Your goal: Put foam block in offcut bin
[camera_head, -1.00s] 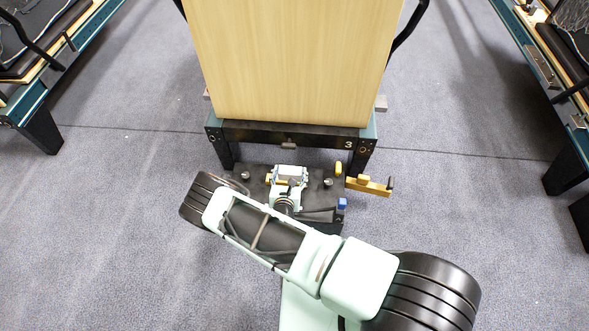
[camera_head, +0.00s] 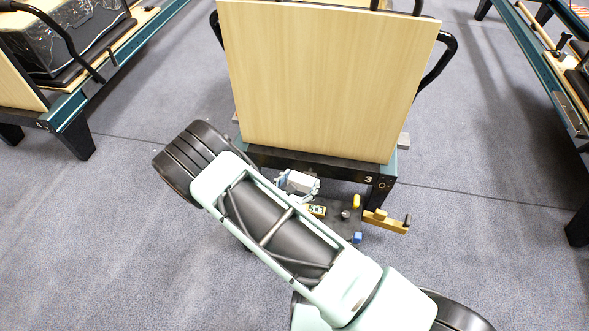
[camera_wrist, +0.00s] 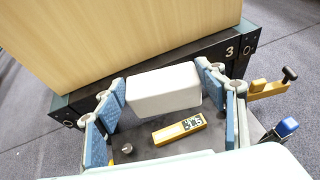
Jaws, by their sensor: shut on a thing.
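A white foam block (camera_wrist: 165,90) sits between the blue-padded fingers of my gripper (camera_wrist: 163,102) in the wrist view. My gripper is shut on it and holds it above a dark surface (camera_wrist: 150,152). In the head view the white block (camera_head: 301,183) shows beyond my arm, in front of the numbered frame. I cannot make out an offcut bin in either view.
A yellow piece with a black-and-white label (camera_wrist: 180,128) lies on the dark surface. A yellow clamp-like tool (camera_head: 386,221) and a blue item (camera_head: 357,238) are at its right. A tall wooden panel (camera_head: 325,80) stands behind. Grey carpet is open to both sides.

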